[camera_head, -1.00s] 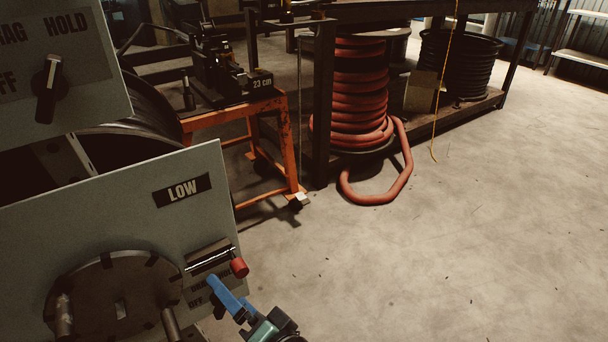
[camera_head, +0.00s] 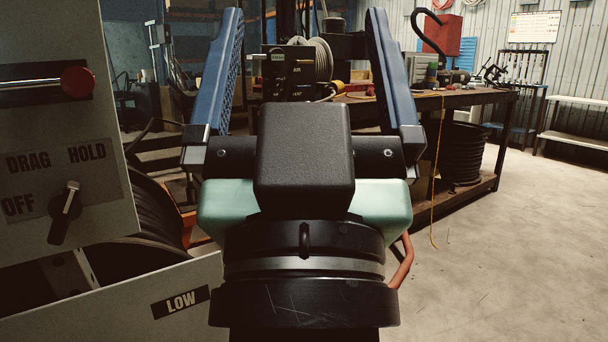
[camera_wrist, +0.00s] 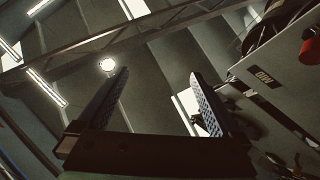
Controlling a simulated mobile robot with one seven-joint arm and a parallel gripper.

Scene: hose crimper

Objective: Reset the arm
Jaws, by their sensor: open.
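My gripper (camera_head: 304,75) fills the middle of the head view, its two blue ribbed fingers pointing up and standing wide apart. Nothing is between them. In the wrist view my gripper (camera_wrist: 160,105) is also open and empty, with the ceiling behind it. The grey crimper panel (camera_head: 60,130) stands at the left of the head view, apart from the gripper. It carries a red-knobbed lever (camera_head: 78,82), a black selector knob (camera_head: 66,210) marked OFF, DRAG and HOLD, and a LOW label (camera_head: 180,302). The panel's lower part is out of view.
A dark workbench (camera_head: 470,98) with tools and a hose reel (camera_head: 312,58) stands behind the gripper. A black hose coil (camera_head: 462,155) sits on its lower shelf. A yellow cord (camera_head: 436,190) hangs at the bench. The floor (camera_head: 510,270) at the right is clear.

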